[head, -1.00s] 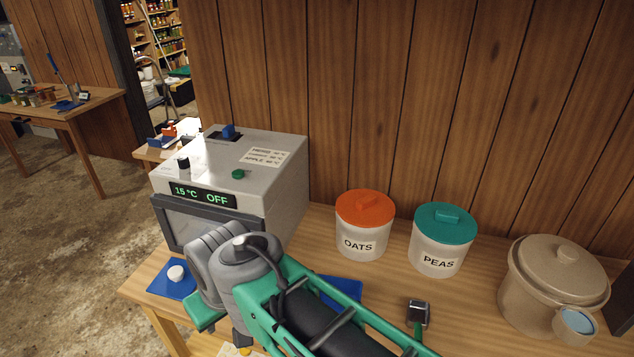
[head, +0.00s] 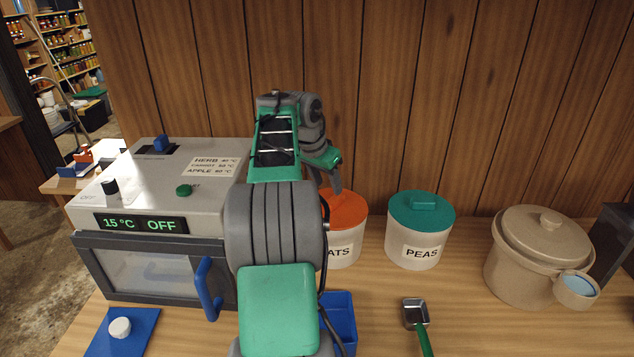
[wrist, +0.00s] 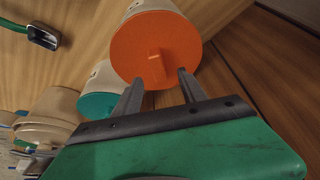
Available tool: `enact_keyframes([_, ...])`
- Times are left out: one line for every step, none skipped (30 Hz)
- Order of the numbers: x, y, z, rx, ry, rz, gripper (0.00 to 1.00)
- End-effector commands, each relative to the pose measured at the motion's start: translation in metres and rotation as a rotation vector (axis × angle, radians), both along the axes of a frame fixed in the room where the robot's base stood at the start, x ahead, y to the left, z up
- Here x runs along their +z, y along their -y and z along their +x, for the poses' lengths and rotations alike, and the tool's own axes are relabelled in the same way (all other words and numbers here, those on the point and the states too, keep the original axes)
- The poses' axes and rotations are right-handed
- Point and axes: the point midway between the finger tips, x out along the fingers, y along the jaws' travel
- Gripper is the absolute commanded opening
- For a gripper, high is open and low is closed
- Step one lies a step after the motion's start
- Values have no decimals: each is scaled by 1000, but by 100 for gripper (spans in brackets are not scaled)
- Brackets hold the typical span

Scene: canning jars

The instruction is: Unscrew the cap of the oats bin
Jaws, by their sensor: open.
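The oats bin (head: 346,250) is a pale bin with an orange cap (head: 348,208) and stands on the wooden table. Its label is partly hidden behind my arm in the head view. In the wrist view the orange cap (wrist: 157,45) has a raised bar handle across its middle. My gripper (wrist: 157,80) is open and empty, its two fingers pointing at the cap with the handle between their lines. In the head view my gripper (head: 335,180) is just above the cap. I cannot tell whether the fingers touch it.
The peas bin (head: 418,232) with a teal cap stands right of the oats bin. A beige crock (head: 535,262) is farther right. A grey oven-like machine (head: 155,210) stands left. A scoop (head: 416,315) lies in front, beside a blue tray (head: 341,318). The wooden wall is close behind.

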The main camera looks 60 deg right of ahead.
Motion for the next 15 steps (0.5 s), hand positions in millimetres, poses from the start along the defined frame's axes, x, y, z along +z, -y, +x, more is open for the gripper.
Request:
enact_keyframes([-10,4,-4,-4,-2,2,49])
enact_keyframes([-16,6,-5,-7,-2,3,49])
enact_keyframes([-22,10,-7,-8,-3,4,49])
enact_keyframes([-27,12,-8,-9,-2,2,49])
enact_keyframes([-33,15,-8,-8,-3,4,49])
enact_keyframes([-39,17,-9,-10,-2,3,49])
enact_keyframes([-43,19,-9,-8,-1,3,49])
enact_keyframes([-47,21,-9,-7,-2,2,49])
enact_keyframes([-52,23,-9,-7,-2,2,49])
enact_keyframes([-55,24,-9,-5,-2,2,49])
enact_keyframes([-57,25,-8,-5,-1,2,49])
enact_keyframes([-59,26,-8,-4,0,1,49])
enact_keyframes([-60,26,-8,-4,0,0,49])
enact_keyframes([-61,26,-8,-3,0,0,49])
enact_keyframes([-61,26,-8,-3,0,0,49])
